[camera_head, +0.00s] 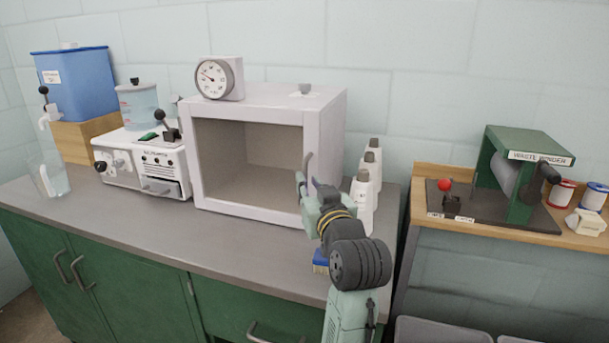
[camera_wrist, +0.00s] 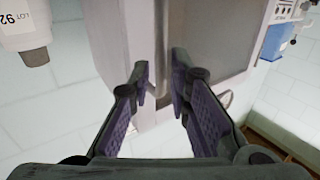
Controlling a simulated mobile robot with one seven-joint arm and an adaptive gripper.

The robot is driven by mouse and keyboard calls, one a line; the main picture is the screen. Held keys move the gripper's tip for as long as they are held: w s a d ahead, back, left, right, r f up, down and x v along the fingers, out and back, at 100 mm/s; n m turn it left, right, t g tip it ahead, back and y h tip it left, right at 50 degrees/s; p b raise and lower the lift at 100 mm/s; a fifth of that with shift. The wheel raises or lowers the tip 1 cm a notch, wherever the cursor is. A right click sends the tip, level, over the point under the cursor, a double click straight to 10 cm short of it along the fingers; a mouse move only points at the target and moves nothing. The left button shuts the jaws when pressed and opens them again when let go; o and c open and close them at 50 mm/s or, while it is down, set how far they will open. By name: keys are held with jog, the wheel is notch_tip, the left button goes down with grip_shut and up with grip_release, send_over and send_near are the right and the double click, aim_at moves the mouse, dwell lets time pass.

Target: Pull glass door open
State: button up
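The glass door (camera_head: 250,212) is the pale frame on the front of a white cabinet, and a beige interior shows through it. It looks closed, though the glass itself is hard to make out. A grey handle (camera_head: 308,160) stands at its right edge. My gripper (camera_head: 307,183) is at that edge, beside the handle. In the wrist view my gripper (camera_wrist: 160,85) has its two purple-padded fingers apart. A grey bar, apparently the handle (camera_wrist: 182,68), reaches in by the right fingertip; I cannot tell whether they touch.
White bottles (camera_head: 365,187) stand close to the cabinet's right side. A dial gauge (camera_head: 217,78) sits on top. A white machine (camera_head: 143,165) stands left of the cabinet. The grey counter (camera_head: 250,240) in front of the door is mostly clear.

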jog(key=shift+x, duration=1.8)
jog(key=shift+c, duration=0.6)
grip_shut()
